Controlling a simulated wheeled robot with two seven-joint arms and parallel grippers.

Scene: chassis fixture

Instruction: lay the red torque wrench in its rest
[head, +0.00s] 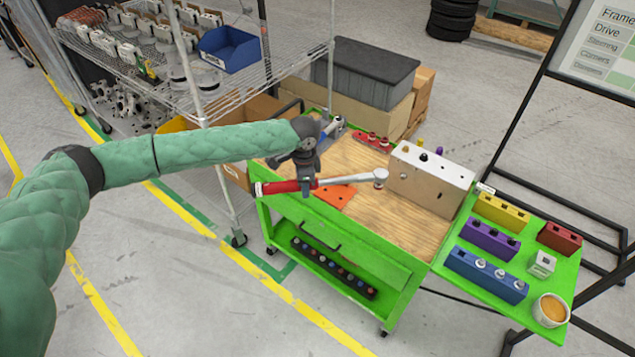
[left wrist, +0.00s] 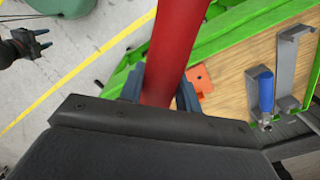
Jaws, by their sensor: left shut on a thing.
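The red torque wrench (head: 278,187) has a red handle and a silver shaft and head. My left gripper (head: 307,188) is shut on it and holds it across, above the front of the cart's wooden top. In the left wrist view its red handle (left wrist: 172,50) passes between the fingers (left wrist: 158,92). Grey holders (left wrist: 290,65) stand on the wood, with a blue-handled tool (left wrist: 265,92) at one; they are partly hidden behind the gripper in the head view. Which holder is the wrench's rest, I cannot tell. My right gripper (left wrist: 40,40) shows small, fingers apart and empty.
An orange plate (head: 336,196) lies on the wood below the wrench. A beige box (head: 432,180) stands at the right of the top, a red block (head: 371,142) behind. A wire rack (head: 262,75) stands left. A green side shelf (head: 465,213) holds coloured blocks.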

